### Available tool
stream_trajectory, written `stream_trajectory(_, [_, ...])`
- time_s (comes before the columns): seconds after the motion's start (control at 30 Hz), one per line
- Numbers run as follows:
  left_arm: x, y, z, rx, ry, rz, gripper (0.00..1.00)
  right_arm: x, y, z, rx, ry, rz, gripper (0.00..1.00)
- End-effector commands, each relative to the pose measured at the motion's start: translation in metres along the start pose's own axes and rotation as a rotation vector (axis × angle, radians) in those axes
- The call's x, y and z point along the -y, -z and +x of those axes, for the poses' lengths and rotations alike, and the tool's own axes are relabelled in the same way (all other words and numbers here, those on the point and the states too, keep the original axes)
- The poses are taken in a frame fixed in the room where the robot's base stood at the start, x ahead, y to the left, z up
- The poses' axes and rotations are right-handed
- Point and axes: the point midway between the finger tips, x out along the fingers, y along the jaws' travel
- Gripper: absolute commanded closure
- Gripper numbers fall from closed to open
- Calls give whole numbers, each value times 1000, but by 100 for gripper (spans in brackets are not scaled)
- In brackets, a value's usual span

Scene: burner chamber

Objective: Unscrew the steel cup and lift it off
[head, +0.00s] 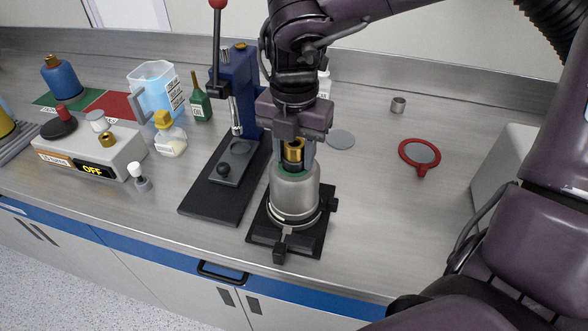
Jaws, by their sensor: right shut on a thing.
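The steel cup (295,196) is a wide grey cylinder with a rounded shoulder. It stands upright in a black holder (262,238) with side knobs, at the front middle of the bench. A green ring, a dark collar and a brass fitting (294,148) show at its top. My right gripper (295,170) points straight down over it, with a finger on each side of the brass fitting and the tips at the top of the cup. It is shut on the cup, though the exact contact is partly hidden. My left gripper is not in view.
A blue lever press (236,88) stands close on the left. A control box (88,150) reading OFF, bottles and a beaker (155,85) are farther left.

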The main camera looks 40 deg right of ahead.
Motion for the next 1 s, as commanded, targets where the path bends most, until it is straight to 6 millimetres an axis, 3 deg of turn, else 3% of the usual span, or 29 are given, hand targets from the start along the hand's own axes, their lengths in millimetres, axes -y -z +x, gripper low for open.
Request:
stream_trajectory(0.47, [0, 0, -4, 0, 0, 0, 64, 1, 0, 0, -1, 3, -131, 100])
stream_trajectory(1.0, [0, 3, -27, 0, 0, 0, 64, 1, 0, -1, -3, 1, -946, 100])
